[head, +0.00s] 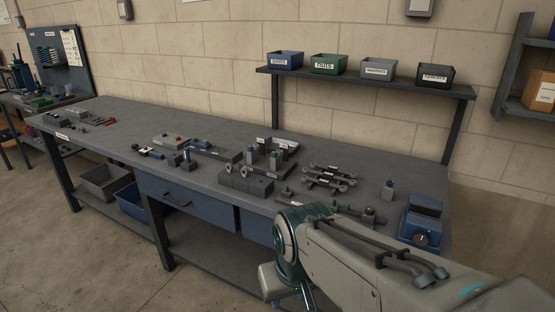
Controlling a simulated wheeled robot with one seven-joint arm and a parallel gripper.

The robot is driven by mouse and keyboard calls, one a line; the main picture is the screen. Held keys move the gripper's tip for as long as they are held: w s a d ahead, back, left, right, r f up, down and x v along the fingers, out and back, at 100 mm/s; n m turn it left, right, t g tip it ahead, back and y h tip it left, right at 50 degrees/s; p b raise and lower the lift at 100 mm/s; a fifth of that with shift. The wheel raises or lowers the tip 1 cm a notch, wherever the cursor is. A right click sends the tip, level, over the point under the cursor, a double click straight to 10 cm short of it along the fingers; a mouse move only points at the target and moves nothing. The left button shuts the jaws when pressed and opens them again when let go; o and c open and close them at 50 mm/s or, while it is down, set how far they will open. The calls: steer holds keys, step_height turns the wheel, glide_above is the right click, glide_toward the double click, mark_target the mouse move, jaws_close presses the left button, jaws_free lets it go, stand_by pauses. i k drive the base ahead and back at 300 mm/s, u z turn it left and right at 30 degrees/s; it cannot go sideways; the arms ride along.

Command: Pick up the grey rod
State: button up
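Several grey rod-like parts with ringed ends (330,178) lie side by side on the right half of the workbench (110,118). A thin grey shaft-like piece (368,215) lies closer to the front, partly hidden by my arm. I cannot tell which of these is the grey rod. My arm reaches in from the lower right and bends down in front of the bench's front edge. My gripper's fingers do not show, so I cannot see whether they hold anything.
Grey blocks (245,182) and small fixtures stand mid-bench. A shelf (365,84) with labelled bins is above the back edge. The bench's left-centre is mostly clear.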

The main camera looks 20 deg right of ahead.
mark_target(354, 175)
steer(key=u, duration=0.05)
steer(key=i, duration=0.7)
steer(key=z, duration=0.9)
steer(key=i, duration=0.65)
steer(key=z, duration=0.7)
